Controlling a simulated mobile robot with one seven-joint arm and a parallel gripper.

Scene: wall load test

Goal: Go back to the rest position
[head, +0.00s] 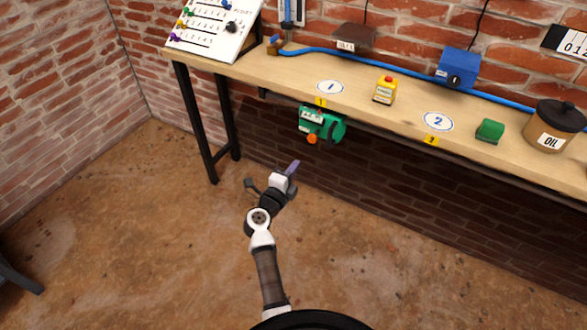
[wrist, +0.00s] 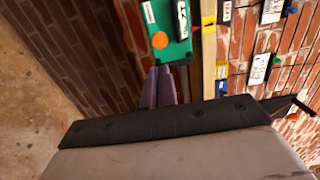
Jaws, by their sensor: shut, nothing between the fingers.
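My gripper (head: 294,167) is shut and empty, held low in front of the workbench (head: 270,75). Its purple fingers lie close together in the wrist view (wrist: 158,87). They point toward a green device (head: 322,124) with an orange knob (head: 312,139), mounted under the bench's front edge near the yellow tag 1 (head: 320,102). In the head view the fingertips are apart from the device. In the wrist view the green device (wrist: 168,50) stands just beyond the fingers; I cannot tell the exact gap there.
A black bench leg (head: 197,125) stands left of my arm. The floor (head: 150,240) around my arm is clear.

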